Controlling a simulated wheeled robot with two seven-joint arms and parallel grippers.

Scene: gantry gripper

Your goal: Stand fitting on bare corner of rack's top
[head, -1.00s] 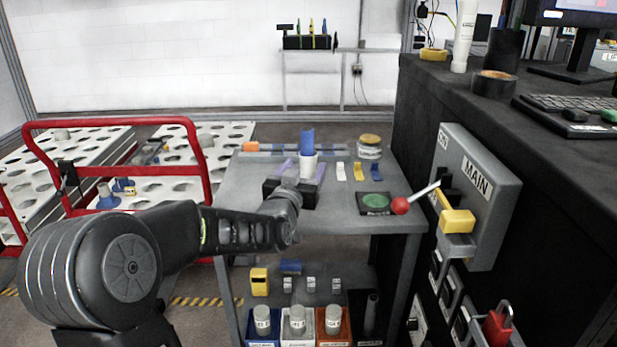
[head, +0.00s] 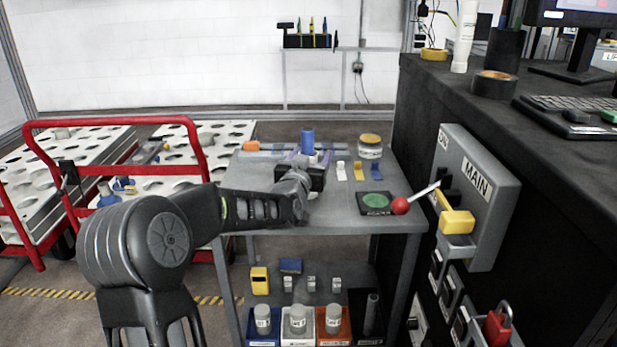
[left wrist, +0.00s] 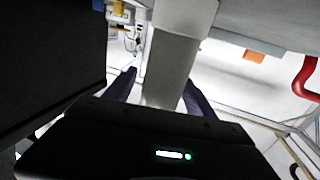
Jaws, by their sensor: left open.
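My left gripper (head: 308,157) is open, low over the top of the grey rack (head: 248,210), with its fingers pointing away from the head. In the left wrist view a pale upright fitting (left wrist: 172,65) stands between the two spread fingers (left wrist: 158,88). In the head view the gripper body hides this pale part. A blue cylinder (head: 307,139) shows upright just beyond the fingers; I cannot tell whether it belongs to the fitting. The rack top's near left corner is bare. My right gripper is not in view.
A lidded jar (head: 370,147), small white, yellow and blue pieces, and a black pad with a green disc (head: 376,202) occupy the rack top's right side. A red-knobbed lever (head: 400,205) juts over its right edge. A red-handled cart (head: 204,180) stands left.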

